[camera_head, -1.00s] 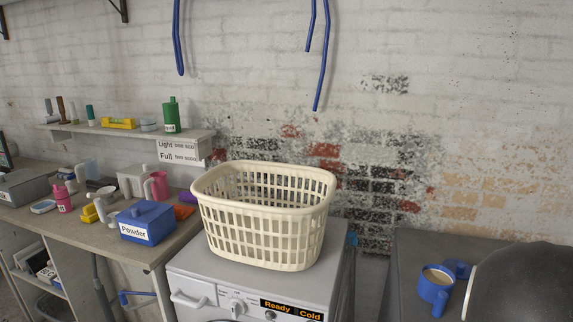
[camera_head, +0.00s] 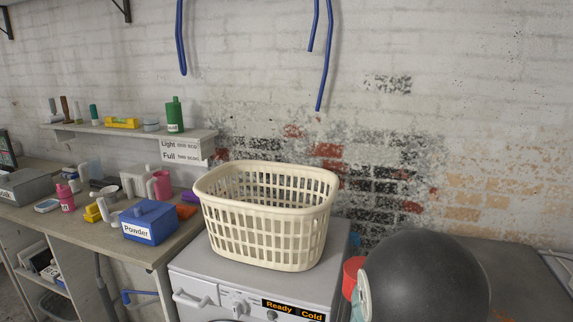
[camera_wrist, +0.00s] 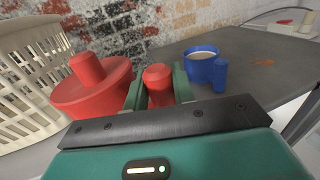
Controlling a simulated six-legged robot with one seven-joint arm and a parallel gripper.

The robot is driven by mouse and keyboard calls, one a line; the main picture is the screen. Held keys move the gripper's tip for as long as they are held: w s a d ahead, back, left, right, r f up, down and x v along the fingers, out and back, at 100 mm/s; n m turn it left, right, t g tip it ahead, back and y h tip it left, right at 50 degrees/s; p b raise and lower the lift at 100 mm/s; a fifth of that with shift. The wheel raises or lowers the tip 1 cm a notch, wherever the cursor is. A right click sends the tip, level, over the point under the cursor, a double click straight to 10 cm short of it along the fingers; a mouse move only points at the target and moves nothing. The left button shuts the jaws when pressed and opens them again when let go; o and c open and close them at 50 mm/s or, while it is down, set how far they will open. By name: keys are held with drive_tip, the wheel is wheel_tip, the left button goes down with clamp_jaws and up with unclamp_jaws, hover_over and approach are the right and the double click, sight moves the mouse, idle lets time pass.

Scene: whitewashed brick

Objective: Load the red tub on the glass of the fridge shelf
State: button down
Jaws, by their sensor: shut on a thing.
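The red tub (camera_wrist: 88,100) has a round body and a knobbed lid. It shows at the left of my gripper (camera_wrist: 160,84) in the wrist view. The green fingers are shut on a red upright part that looks like the tub's handle. In the head view part of the red tub (camera_head: 352,276) shows right of the washing machine, beside my large dark arm part, which hides the rest and most of my gripper. The fridge and its glass shelf are not seen in either view.
A blue mug (camera_wrist: 203,70) with a pale drink stands on a grey worktop (camera_wrist: 258,62), close right of my fingers. A cream basket (camera_head: 266,218) sits on the washing machine (camera_head: 200,280). A blue powder box (camera_head: 150,224) stands on the left bench. The worktop right of the mug is mostly clear.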

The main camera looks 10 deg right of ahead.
drive_tip(key=w+a+f+n+t+y, duration=0.1)
drive_tip(key=w+a+n+t+y, duration=0.1)
drive_tip(key=a, duration=0.8)
drive_tip(key=w+a+f+n+t+y, duration=0.2)
drive_tip(key=a+y, duration=0.3)
drive_tip(key=a, duration=0.5)
drive_tip(key=shift+w+a+n, duration=0.15)
drive_tip(key=shift+w+n, duration=0.4)
drive_tip(key=shift+n, duration=0.05)
